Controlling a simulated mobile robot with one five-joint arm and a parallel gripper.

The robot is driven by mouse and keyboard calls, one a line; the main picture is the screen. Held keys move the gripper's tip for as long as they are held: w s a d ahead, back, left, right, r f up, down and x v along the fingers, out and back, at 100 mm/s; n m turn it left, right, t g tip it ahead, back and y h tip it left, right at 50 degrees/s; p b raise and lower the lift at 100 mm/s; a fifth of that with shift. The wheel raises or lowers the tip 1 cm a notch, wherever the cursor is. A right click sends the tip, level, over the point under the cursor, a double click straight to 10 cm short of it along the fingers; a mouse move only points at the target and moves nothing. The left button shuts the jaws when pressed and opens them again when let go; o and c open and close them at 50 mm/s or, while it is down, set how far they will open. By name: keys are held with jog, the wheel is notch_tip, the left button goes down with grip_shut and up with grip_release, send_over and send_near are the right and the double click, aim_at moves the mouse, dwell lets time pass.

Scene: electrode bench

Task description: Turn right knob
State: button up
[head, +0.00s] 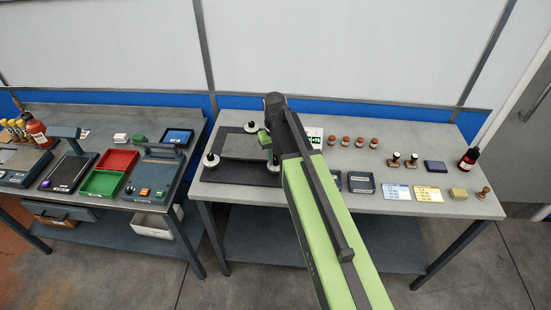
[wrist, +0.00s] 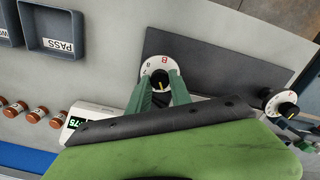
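The right knob (wrist: 160,82) is a black knob with a yellow pointer on a white dial lettered B. In the wrist view it lies between the green fingertips of my gripper (wrist: 159,80). The fingers look spread on either side of it; I cannot tell whether they touch it. In the head view my gripper (head: 268,148) is over the right part of the dark plate (head: 240,176), and my arm hides much of this knob. A second knob (wrist: 287,108), on a dial lettered A, shows at the wrist view's right, and in the head view (head: 211,159) at the plate's left.
A third white-topped round part (head: 251,127) stands at the back of a dark frame. A small box with a green display (head: 315,139) is right of my gripper. Several brown-capped jars (head: 346,141), trays (head: 361,182) and cards (head: 397,191) lie further right.

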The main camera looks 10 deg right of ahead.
grip_shut()
jog(key=shift+m, duration=2.9)
jog(key=o, duration=0.7)
grip_release()
jog(key=shift+c, duration=0.2)
jog(key=shift+r, duration=0.1)
